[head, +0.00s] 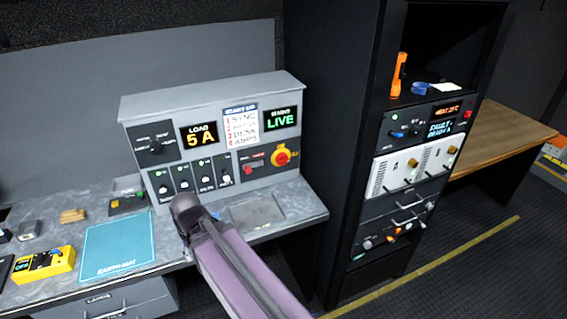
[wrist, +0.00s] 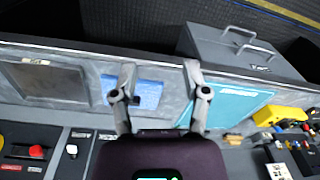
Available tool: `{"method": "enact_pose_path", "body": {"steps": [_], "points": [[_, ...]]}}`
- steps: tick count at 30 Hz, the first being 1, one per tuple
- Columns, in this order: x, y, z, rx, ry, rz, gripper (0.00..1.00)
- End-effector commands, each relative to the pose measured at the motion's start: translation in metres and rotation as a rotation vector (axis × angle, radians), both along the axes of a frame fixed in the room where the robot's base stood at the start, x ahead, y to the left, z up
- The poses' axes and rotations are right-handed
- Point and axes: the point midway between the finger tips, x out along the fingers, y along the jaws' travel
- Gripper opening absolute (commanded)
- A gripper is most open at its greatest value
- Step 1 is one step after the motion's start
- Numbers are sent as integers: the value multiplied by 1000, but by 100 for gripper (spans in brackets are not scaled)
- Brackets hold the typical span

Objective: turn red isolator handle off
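The red isolator handle (head: 281,157) is a red rotary knob on a yellow round plate at the right of the grey panel (head: 190,98).
A smaller red switch (head: 248,169) sits left of the isolator and shows in the wrist view (wrist: 36,152). The panel displays (head: 281,118) read LIVE and 5 A. A teal mat (head: 118,245) and yellow meter (head: 44,264) lie left. A black rack (head: 345,150) stands right.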

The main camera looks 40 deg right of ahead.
Motion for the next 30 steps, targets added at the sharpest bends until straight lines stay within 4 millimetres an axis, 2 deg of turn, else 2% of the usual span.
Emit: {"method": "enact_pose_path", "body": {"steps": [1, 2, 3, 11, 17, 23, 30], "points": [[4, -2, -6, 19, -15, -18, 89], [7, -3, -8, 34, -28, -32, 98], [11, -5, -12, 57, -46, -54, 100], [54, -27, -33, 283, -232, -284, 100], [90, -62, -37, 484, -401, -519, 100], [118, -113, -33, 682, -572, -771, 100], [136, -195, -24, 918, -775, -1091, 100]]}}
